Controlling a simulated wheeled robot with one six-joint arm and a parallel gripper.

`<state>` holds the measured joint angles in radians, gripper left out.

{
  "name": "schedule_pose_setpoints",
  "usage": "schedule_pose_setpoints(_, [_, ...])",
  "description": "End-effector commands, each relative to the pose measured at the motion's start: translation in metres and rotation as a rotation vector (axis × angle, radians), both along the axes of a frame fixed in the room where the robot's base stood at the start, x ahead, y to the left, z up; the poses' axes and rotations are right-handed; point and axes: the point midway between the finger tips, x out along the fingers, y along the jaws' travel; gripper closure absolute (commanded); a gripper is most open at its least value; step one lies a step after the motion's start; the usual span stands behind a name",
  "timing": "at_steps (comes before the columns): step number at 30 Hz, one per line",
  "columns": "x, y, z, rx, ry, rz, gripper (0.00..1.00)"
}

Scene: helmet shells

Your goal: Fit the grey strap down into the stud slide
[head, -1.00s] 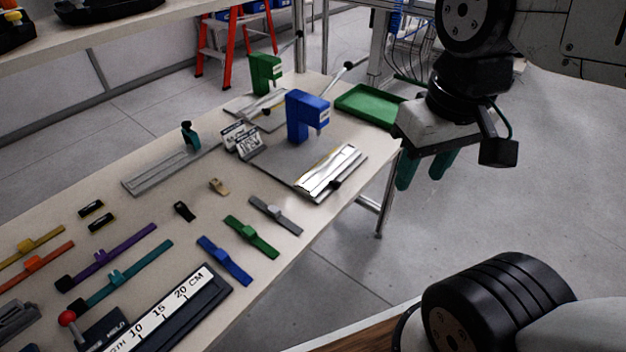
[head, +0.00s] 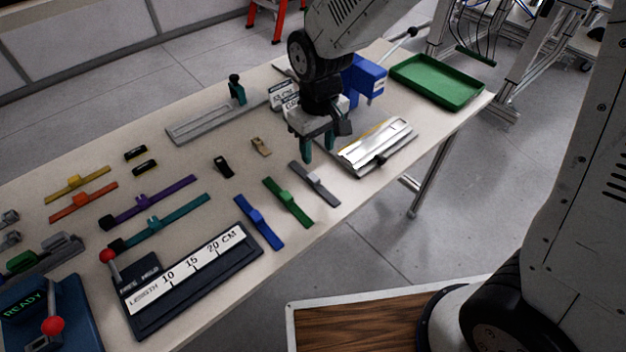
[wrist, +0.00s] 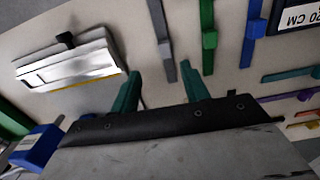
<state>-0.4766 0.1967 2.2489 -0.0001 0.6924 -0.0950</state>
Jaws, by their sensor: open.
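The grey strap (head: 322,190) lies on the table with a raised block at its middle, to the right of the green strap. It also shows in the wrist view (wrist: 158,25). My gripper (head: 319,150) points down, open and empty, near the strap's far end. In the wrist view the strap's end lies between the two teal fingers (wrist: 160,72) as seen from above; the height gap is hard to judge. A silver slide on a plate (head: 375,147), seemingly the stud slide, is right of my gripper and looks empty. It also shows in the wrist view (wrist: 70,70).
The blue press (head: 368,82) behind the slide is partly hidden by my arm. Green (head: 288,203) and blue (head: 260,223) straps lie close left of the grey one. Small black (head: 223,167) and tan (head: 261,146) clips lie nearby. A green tray (head: 440,80) stands at the back right.

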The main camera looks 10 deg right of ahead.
Motion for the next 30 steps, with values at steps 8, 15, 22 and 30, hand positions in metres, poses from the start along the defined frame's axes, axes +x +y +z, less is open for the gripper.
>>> schedule_pose_setpoints(8, [0.002,0.011,-0.032,-0.002,0.006,0.024,0.55])
schedule_pose_setpoints(15, [-0.001,0.010,-0.062,-0.003,0.006,0.023,0.55])
schedule_pose_setpoints(22, [-0.001,0.010,-0.089,-0.002,0.005,0.023,0.55])
schedule_pose_setpoints(30, [-0.001,0.010,-0.091,-0.002,0.002,0.022,0.60])
